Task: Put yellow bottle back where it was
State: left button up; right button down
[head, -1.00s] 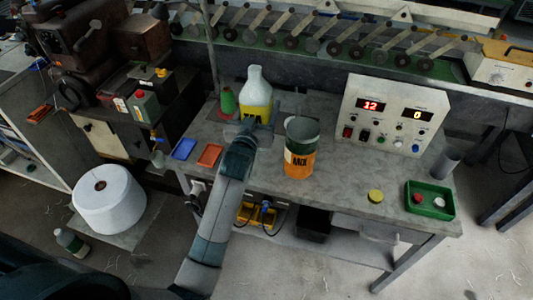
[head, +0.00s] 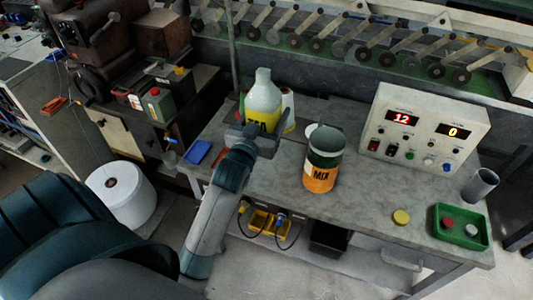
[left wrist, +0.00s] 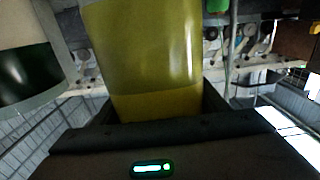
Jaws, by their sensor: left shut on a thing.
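The yellow bottle (head: 263,92), pale with a yellow label, stands upright in my left gripper (head: 258,138) at the back left of the grey table (head: 375,200). In the left wrist view the yellow bottle (left wrist: 145,55) fills the middle between the jaws. The gripper is shut on its lower part. Its base is hidden by the gripper, so I cannot tell whether it touches the table. My right gripper is not in view.
A MIX beaker (head: 323,160) stands close right of the gripper. A partly hidden pale container (head: 288,108) is behind the bottle. A blue tray (head: 197,152) lies left. A display box (head: 425,128), yellow lid (head: 401,217) and green tray (head: 461,240) are right.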

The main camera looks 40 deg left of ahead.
pick_arm(q)
notch_tip(320, 180, down, 6)
jog(key=shift+r+p, duration=0.25)
jog(key=shift+p, duration=0.1)
jog(key=shift+f, duration=0.1)
jog(key=shift+f, duration=0.3)
notch_tip(320, 180, down, 3)
jog(key=shift+r, duration=0.1)
jog(key=shift+f, duration=0.25)
jog(key=shift+f, duration=0.2)
